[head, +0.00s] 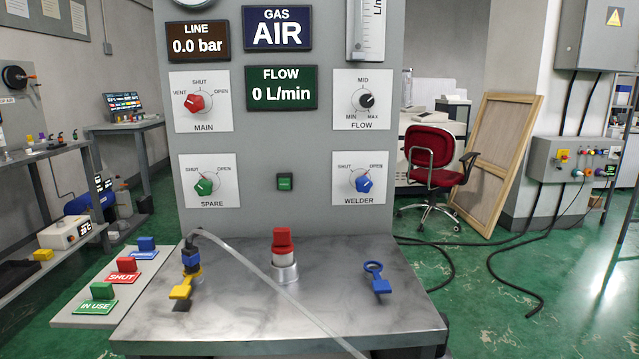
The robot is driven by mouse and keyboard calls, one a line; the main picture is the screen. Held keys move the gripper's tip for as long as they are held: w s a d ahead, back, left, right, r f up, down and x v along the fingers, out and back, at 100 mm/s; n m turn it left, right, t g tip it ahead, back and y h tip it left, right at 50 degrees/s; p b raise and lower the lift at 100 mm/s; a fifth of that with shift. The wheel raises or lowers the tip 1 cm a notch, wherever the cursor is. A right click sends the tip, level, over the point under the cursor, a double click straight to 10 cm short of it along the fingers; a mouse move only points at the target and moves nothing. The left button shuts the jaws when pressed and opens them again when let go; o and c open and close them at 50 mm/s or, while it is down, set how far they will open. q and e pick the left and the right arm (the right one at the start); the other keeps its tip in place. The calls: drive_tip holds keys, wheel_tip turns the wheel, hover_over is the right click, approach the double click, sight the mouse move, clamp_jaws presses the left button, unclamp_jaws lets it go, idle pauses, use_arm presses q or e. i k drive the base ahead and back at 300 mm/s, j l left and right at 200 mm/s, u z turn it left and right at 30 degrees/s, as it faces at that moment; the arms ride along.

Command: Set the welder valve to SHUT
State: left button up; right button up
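The welder valve is a blue knob (363,184) on a white plate (360,200) marked WELDER, at the lower right of the grey panel (285,140). Its plate has SHUT at the upper left and OPEN at the upper right. Nothing covers the knob. Neither of my grippers shows in the head view.
The panel also holds red MAIN (194,102), black FLOW (366,100) and green SPARE (204,186) knobs. The marble bench (240,325) below bears a grey hose (275,291), a red-capped fitting (283,243) and a blue tag (377,279). Coloured tags (124,271) lie at left.

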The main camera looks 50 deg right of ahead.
sight(363, 185)
drive_tip(key=i+j+z, duration=0.15)
drive_tip(key=z, duration=0.2)
drive_tip(key=j+z, duration=0.35)
drive_tip(key=z, duration=1.4)
drive_tip(key=i+j, duration=0.05)
drive_tip(key=j, duration=0.05)
